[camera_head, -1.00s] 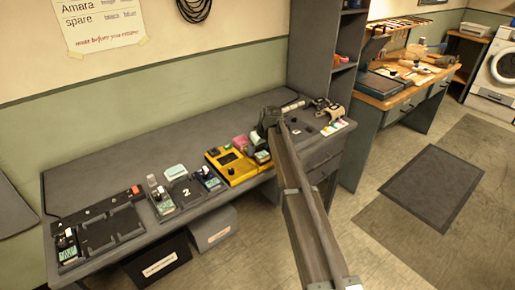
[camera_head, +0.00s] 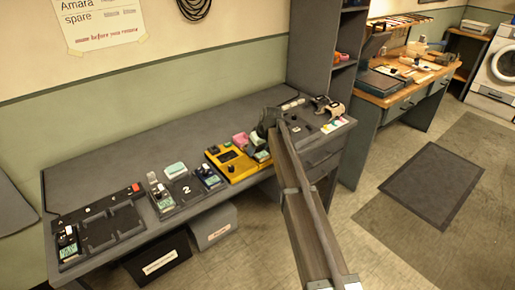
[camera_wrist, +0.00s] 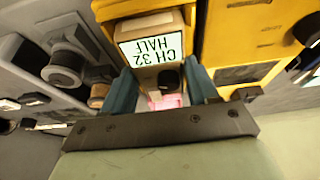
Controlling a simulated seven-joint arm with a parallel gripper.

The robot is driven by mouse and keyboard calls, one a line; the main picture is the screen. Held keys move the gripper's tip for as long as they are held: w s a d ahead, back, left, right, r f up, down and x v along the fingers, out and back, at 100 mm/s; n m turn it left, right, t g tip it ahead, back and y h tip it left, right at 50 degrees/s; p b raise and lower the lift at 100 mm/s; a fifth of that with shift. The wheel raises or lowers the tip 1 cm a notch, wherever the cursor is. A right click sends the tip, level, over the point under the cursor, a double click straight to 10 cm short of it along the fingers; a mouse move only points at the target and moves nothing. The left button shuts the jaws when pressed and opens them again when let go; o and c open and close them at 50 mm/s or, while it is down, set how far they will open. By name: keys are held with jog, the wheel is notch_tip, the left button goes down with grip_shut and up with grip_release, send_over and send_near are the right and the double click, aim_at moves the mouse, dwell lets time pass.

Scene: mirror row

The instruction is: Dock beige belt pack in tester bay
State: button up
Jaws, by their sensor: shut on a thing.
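The beige belt pack (camera_wrist: 152,22) has a white label reading "CH 32 HALF" and a dark knob at its near end. In the wrist view it lies between the teal fingers of my gripper (camera_wrist: 163,88), which is shut on it. Yellow walls of the tester (camera_wrist: 232,30) rise on both sides of the pack; I cannot tell whether it is fully seated. In the head view my gripper (camera_head: 266,130) is at the right end of the yellow tester (camera_head: 232,166), and a pack label shows below it. The arm hides part of this spot.
Small items lie right of my arm. The bench's back strip is clear.

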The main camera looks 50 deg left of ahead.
jog(key=shift+f, duration=0.2)
jog(key=o, duration=1.2)
jog(key=shift+o, duration=0.2)
jog(key=shift+s, duration=0.1)
jog(key=v, duration=1.3)
jog(key=shift+d+r, duration=0.2)
jog(key=shift+r, duration=0.1)
